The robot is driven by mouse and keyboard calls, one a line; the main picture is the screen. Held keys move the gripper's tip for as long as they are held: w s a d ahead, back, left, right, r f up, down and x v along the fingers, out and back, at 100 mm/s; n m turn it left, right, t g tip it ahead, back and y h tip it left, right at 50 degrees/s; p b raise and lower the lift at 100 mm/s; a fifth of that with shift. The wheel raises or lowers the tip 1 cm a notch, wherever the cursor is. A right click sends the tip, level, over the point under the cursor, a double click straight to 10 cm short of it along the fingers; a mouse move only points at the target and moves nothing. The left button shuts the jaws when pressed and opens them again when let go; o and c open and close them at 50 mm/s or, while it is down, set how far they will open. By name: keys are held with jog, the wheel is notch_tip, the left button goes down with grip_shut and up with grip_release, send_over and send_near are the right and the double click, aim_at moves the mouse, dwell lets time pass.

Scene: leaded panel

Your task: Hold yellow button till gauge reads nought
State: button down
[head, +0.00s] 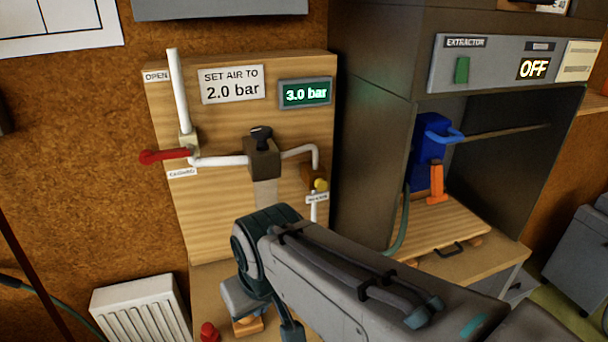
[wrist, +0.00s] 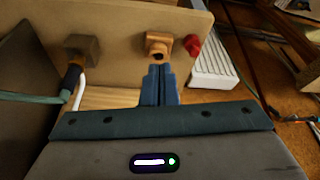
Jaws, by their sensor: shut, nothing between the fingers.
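The yellow button (head: 320,184) sits on a small brown block at the right of a wooden board in the head view. A green gauge display (head: 305,94) on the board reads 3.0 bar. A sign (head: 233,84) beside it says SET AIR TO 2.0 bar. My gripper (wrist: 158,70) is shut and empty in the wrist view. Its tips are close to an orange fitting (wrist: 158,40); I cannot tell whether they touch it. In the head view my gripper is low, below and left of the button, and its fingertips are hidden. The wrist view does not show the button.
A red valve lever (head: 165,155) points left on the board, above a CLOSED label. A regulator with a black knob (head: 261,133) is mid-board. A red fitting (wrist: 193,47) stands beside the orange one. A white radiator (head: 140,307) is at left, a dark extractor cabinet (head: 375,90) at right.

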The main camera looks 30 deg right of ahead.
aim_at(321, 185)
jog(key=w+d+r+m+t+b, duration=0.1)
jog(key=w+d+m+t+b, duration=0.1)
jog(key=d+m, duration=1)
jog(key=w+d+r+m+t+b, duration=0.1)
jog(key=w+d+m, duration=0.5)
jog(key=d+m, duration=0.6)
jog(key=m+t+b, duration=0.1)
jog(key=m+t, duration=0.1)
jog(key=m, duration=0.5)
jog(key=shift+d+r+t+y, duration=0.35)
jog(key=shift+d+t+y, duration=0.05)
jog(key=shift+w, duration=0.2)
jog(key=w+d, duration=0.2)
jog(key=w, duration=0.6)
jog(key=shift+w+p, duration=0.2)
jog(key=shift+p, duration=0.25)
jog(key=shift+w, duration=0.1)
